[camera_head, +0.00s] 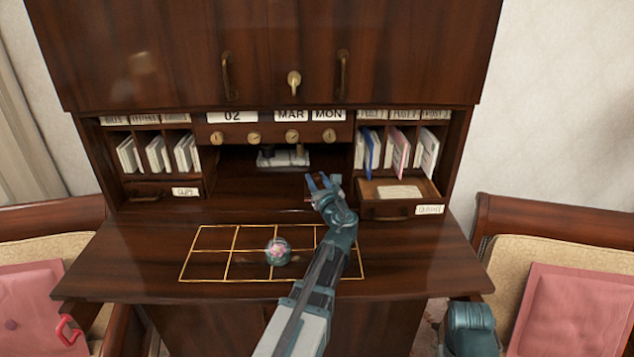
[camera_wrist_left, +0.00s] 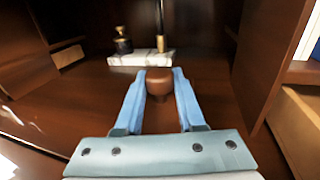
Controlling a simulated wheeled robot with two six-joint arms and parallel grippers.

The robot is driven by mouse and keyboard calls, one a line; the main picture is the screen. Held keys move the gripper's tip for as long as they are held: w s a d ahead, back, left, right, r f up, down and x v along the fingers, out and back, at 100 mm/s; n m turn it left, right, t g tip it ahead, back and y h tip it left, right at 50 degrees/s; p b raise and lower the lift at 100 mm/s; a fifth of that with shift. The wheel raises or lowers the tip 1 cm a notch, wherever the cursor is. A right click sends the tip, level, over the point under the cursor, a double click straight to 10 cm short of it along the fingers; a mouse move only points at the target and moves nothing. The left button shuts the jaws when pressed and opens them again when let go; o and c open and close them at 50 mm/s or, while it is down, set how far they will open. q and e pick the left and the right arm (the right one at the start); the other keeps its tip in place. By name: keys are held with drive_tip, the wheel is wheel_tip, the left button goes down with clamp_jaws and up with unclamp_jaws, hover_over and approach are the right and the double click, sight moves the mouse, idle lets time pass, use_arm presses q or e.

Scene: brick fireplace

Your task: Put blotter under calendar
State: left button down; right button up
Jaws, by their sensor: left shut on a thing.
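The calendar (camera_head: 270,116) is a row of cream cards reading 02, MAR and MON on the wooden panel above the central niche, with several brass knobs below it. My left gripper (camera_head: 322,182) is at the niche's front right, below the calendar and above the desk surface. It is shut on a brown wooden piece with a rounded top, likely the blotter (camera_wrist_left: 160,84), which shows between the blue fingers in the left wrist view. In the head view it is mostly hidden by the fingers. My right gripper is out of view.
A pale block with a dark bottle (camera_head: 283,156) stands at the niche's back. An open drawer (camera_head: 398,197) juts out just right of my left gripper. A glass paperweight (camera_head: 278,252) sits in the gold-lined grid. Letter slots flank the niche.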

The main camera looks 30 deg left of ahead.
use_arm(q)
drive_tip(key=shift+f, duration=0.25)
drive_tip(key=c, duration=0.5)
unclamp_jaws()
drive_tip(key=shift+r, duration=0.1)
drive_tip(key=shift+r, duration=0.15)
drive_tip(key=shift+s+d, duration=0.2)
drive_tip(key=v, duration=1.1)
drive_tip(key=shift+s+d, duration=0.15)
drive_tip(key=shift+s, duration=0.05)
